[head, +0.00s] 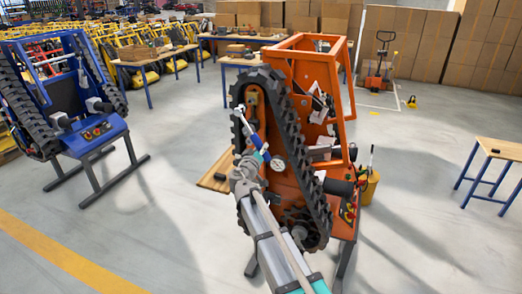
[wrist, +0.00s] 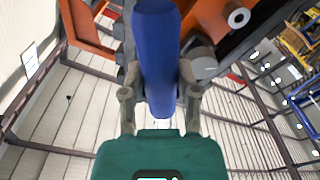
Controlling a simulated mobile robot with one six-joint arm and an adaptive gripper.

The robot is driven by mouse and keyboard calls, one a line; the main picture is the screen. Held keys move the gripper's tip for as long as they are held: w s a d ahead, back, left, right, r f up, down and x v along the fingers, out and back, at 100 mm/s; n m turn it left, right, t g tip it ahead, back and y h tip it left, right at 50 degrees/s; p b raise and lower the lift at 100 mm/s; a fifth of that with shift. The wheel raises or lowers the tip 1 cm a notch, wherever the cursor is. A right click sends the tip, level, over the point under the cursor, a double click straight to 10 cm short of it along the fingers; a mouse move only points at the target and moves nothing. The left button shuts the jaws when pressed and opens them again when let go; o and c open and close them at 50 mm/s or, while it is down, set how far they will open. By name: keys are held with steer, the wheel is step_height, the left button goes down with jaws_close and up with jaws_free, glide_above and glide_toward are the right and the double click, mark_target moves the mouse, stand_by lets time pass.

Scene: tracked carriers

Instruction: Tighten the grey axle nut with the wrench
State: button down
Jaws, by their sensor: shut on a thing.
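My gripper (head: 262,155) is in front of the black track on the orange tracked carrier (head: 318,75). In the wrist view its two grey fingers are closed on the thick blue handle of the wrench (wrist: 156,60). In the head view the wrench (head: 250,127) slants up and left from the gripper, its silver head near the upper inside of the track loop. The grey axle nut cannot be made out for certain, and I cannot tell whether the wrench head touches it. The wrench head is outside the wrist view.
The black track (head: 290,125) surrounds the work area closely. A blue tracked carrier (head: 95,135) stands at the left. A wooden table (head: 499,148) stands at the right, and a yellow bucket (head: 369,186) is beside the orange carrier. The floor between is mostly clear.

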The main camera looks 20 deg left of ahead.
steer(key=shift+w, duration=0.1)
steer(key=w+d+r+n+p, duration=0.3)
steer(key=d+r+n+p, duration=0.4)
steer(key=r+n+p, duration=0.4)
steer(key=shift+w+d+r+n+g+y+p, duration=0.2)
steer(key=shift+r+n+g+y+p, duration=0.1)
steer(key=shift+r+p, duration=0.9)
steer(key=shift+f, duration=0.2)
steer(key=shift+w, duration=1.6)
stand_by(3.8)
